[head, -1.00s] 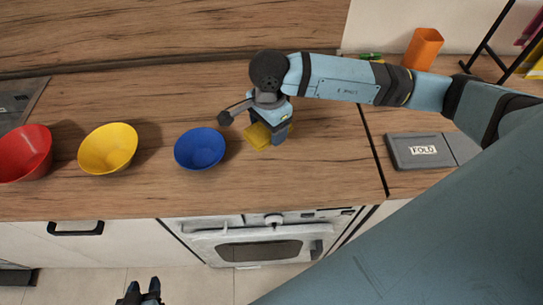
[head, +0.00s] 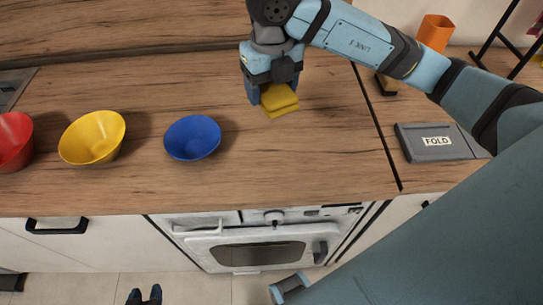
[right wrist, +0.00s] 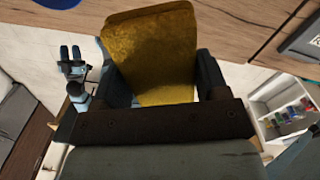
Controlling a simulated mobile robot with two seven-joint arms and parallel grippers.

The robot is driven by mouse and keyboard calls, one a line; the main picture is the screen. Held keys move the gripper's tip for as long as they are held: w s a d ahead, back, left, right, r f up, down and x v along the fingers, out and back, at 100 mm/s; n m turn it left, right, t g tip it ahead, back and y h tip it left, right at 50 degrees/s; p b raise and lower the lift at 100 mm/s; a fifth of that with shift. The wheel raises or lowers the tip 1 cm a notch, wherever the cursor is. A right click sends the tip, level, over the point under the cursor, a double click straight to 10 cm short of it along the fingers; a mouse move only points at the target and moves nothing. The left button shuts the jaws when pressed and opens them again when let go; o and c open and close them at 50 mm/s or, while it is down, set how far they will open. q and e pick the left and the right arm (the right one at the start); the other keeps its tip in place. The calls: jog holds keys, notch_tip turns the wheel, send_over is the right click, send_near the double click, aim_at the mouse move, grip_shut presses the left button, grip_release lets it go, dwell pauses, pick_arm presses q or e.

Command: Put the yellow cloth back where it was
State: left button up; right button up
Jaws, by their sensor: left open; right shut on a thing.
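The yellow cloth (head: 281,102) is a folded pad held in my right gripper (head: 272,84), to the right of the blue bowl in the head view. It appears raised off the wooden counter, but the exact gap is hard to tell. In the right wrist view the cloth (right wrist: 150,50) sits between the two dark fingers of my right gripper (right wrist: 158,80), which is shut on it. My left gripper (head: 145,294) is open and empty at the bottom edge of the head view, in front of the cabinets.
On the counter (head: 300,165) stand a blue bowl (head: 192,138), a yellow bowl (head: 92,138) and a red bowl (head: 14,142). To the right are a grey board marked FOLD (head: 435,142), an orange cup (head: 435,30) and a dark rack (head: 490,45). The counter's middle front is clear.

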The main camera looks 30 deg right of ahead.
aim_at(271, 156)
notch_tip(271, 156, down, 20)
jog(key=shift+r, duration=0.1)
dwell(0.4)
jog(key=shift+b, duration=0.3)
jog(key=shift+f, duration=0.2)
jog(key=o, duration=0.8)
jog(key=shift+r, duration=0.1)
